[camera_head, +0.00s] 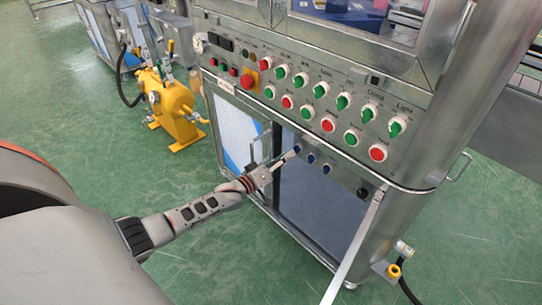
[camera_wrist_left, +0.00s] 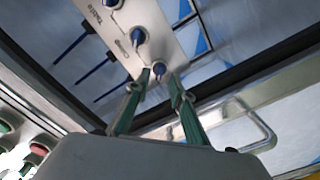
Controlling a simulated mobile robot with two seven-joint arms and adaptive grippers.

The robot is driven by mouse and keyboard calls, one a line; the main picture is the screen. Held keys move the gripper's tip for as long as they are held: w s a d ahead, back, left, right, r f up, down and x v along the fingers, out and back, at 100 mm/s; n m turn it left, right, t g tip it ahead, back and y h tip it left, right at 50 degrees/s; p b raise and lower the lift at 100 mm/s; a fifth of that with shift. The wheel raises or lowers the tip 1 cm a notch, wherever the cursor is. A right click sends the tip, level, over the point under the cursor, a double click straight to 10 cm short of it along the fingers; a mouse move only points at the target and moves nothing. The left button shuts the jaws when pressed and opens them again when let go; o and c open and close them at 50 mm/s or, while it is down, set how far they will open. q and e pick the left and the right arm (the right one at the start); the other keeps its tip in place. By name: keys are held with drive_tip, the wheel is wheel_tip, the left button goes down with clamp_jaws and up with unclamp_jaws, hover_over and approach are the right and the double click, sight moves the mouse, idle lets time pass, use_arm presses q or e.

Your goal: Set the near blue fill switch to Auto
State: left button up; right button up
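A small metal panel on the machine front carries a row of three blue switches. In the head view, the middle switch (camera_head: 311,157) and the right switch (camera_head: 326,168) show, and the left one (camera_head: 297,148) is at my left gripper's tips. My left gripper (camera_head: 291,156) reaches it from the lower left. In the left wrist view, the gripper's green fingers (camera_wrist_left: 160,78) are apart, with one blue switch (camera_wrist_left: 158,69) between their tips. I cannot tell whether they touch it. Another blue switch (camera_wrist_left: 137,37) is beside it. The labels are too unclear to read a setting. My right gripper is out of view.
Above is a sloped panel (camera_head: 313,97) with several green and red buttons and switches. A metal door handle (camera_head: 254,150) is close to my left gripper. A pale metal bar (camera_head: 355,245) slopes down at the right. A yellow tank (camera_head: 172,100) stands left on the green floor.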

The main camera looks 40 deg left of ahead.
use_arm(q)
drive_tip(key=s+a, duration=0.1)
drive_tip(key=s, duration=0.7)
drive_tip(key=shift+s+a, duration=0.1)
